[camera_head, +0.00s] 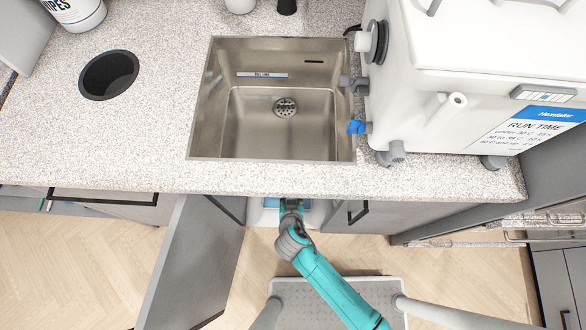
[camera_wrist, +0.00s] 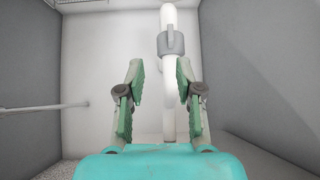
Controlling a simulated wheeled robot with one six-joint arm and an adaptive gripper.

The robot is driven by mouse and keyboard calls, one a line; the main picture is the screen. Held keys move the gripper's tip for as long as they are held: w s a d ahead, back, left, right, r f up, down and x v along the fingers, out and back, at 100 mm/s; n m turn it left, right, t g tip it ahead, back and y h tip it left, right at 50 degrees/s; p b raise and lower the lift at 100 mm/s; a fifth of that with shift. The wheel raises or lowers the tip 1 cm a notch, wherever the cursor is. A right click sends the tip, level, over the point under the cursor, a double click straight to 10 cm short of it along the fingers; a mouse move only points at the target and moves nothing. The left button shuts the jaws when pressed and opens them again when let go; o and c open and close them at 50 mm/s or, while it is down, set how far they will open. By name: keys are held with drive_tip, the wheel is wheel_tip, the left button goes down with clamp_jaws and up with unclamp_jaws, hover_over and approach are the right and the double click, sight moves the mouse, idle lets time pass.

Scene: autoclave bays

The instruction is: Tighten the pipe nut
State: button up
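The pipe nut (camera_wrist: 171,43) is a grey ring with raised lugs around a white vertical pipe (camera_wrist: 169,17) in the wrist view, right of centre. My gripper (camera_wrist: 158,70) is open and empty, its green-padded fingers spread. The nut appears above and beyond the fingertips, nearer the right finger's side. The lower pipe shows between the fingers in the picture; I cannot tell how far behind them it is. In the head view my gripper (camera_head: 290,206) reaches under the counter edge into the open cabinet. The nut and fingertips are hidden there.
An open cabinet door (camera_head: 190,265) stands left of my arm; a closed door (camera_head: 375,216) is to the right. The sink (camera_head: 222,130) is above. A thin horizontal pipe (camera_wrist: 45,107) runs along the cabinet's left. A grey step stool (camera_head: 340,291) stands below my arm.

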drive_tip(key=shift+n, duration=0.3)
drive_tip(key=x, duration=0.4)
drive_tip(key=a+x, duration=0.1)
drive_tip(key=x, duration=0.2)
drive_tip(key=w+r+x, duration=0.1)
drive_tip(key=x, duration=0.3)
drive_tip(key=shift+w+a+f, duration=0.25)
drive_tip(key=shift+a, duration=0.15)
clamp_jaws()
